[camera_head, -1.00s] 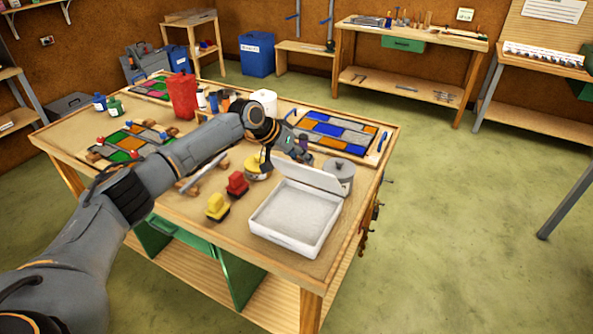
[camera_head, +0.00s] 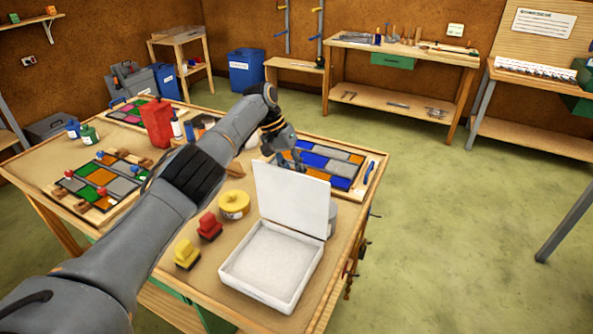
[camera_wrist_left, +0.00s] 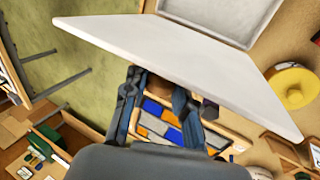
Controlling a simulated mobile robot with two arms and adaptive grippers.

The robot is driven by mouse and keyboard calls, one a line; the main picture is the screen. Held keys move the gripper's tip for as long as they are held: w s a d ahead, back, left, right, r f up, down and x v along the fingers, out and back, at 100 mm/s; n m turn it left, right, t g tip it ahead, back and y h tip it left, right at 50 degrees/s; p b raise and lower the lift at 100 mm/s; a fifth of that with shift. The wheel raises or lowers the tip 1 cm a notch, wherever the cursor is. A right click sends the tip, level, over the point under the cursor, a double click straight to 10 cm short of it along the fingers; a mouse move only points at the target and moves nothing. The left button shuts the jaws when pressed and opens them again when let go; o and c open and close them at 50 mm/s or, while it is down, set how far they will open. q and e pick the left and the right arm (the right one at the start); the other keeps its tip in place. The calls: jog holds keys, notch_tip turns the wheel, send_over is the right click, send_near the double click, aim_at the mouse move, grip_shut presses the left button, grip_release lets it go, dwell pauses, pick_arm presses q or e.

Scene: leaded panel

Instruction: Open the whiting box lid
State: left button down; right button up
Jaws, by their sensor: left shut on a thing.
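The white whiting box (camera_head: 262,290) stands at the front right of the bench, its inside pale and powdery. Its lid (camera_head: 292,195) is raised, close to upright, along the box's far edge. My left gripper (camera_head: 290,165) is at the lid's upper edge, partly hidden behind it. In the left wrist view, the lid (camera_wrist_left: 190,65) spans the top as a broad white plate. The fingers of my left gripper (camera_wrist_left: 157,85) meet its edge, and the gripper is shut on the lid. Part of the box (camera_wrist_left: 222,10) shows beyond it. My right gripper is in neither view.
A yellow round tin (camera_head: 234,203), a red block-like item (camera_head: 209,227) and a yellow one (camera_head: 187,254) stand left of the box. A leaded panel (camera_head: 325,162) lies behind the lid. A red container (camera_head: 157,123) stands farther left.

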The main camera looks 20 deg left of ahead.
pick_arm(q)
jog(key=shift+w+r, duration=0.15)
jog(key=shift+r, duration=0.05)
jog(key=c, duration=1.2)
grip_release()
jog(key=shift+o, duration=0.5)
jog(key=shift+a, duration=0.1)
jog(key=v, duration=0.7)
jog(key=shift+r, duration=0.2)
jog(key=shift+a, duration=0.1)
